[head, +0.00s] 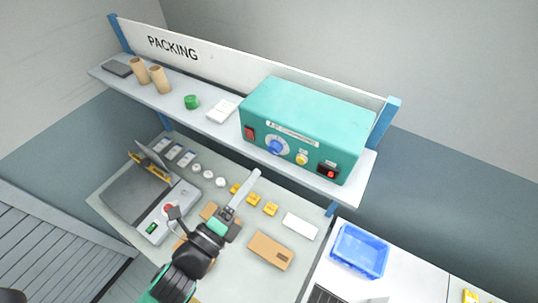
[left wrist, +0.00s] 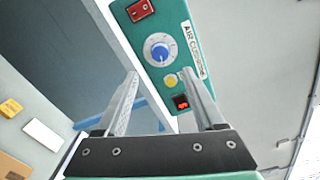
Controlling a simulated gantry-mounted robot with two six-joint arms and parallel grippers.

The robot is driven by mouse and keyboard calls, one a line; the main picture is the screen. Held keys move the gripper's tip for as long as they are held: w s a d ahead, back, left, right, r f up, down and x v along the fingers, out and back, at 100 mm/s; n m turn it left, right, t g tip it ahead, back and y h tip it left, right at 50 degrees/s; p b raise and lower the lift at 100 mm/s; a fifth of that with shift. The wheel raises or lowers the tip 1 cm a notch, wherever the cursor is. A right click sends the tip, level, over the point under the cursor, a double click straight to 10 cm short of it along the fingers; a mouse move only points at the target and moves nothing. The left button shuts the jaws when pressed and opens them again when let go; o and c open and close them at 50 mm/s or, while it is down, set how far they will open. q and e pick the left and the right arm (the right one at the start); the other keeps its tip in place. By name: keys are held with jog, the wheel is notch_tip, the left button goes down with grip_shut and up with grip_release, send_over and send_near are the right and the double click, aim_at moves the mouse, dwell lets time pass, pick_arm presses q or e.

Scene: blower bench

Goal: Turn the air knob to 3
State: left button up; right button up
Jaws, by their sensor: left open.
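The teal air control box (head: 305,115) stands on the right end of the shelf. Its blue air knob (head: 275,147) sits on a pale round dial on the front face. The knob (left wrist: 160,52) also shows in the left wrist view, beyond the fingertips and apart from them. The dial's numbers are too small to read. A red-lit display (head: 328,171) is at the right of the face; it also shows in the wrist view (left wrist: 181,102). My left gripper (head: 247,183) is open and empty, below and left of the box. The right gripper is not in view.
A red switch (head: 249,133) and a yellow button (head: 302,159) flank the knob. The shelf (head: 175,103) holds cardboard tubes, a green roll and a white item. Below are a sealing machine (head: 150,200), yellow parts and boxes. A blue bin (head: 359,251) stands at right.

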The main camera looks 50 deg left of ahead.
aim_at(273, 151)
pick_arm(q)
jog(key=p+x, duration=0.1)
jog(key=x, duration=0.7)
jog(key=shift+w+a+r+p, duration=0.15)
jog(key=shift+w+p, duration=0.1)
jog(key=shift+p, duration=0.15)
jog(key=shift+w+a, duration=0.1)
jog(key=shift+w, duration=0.35)
grip_shut()
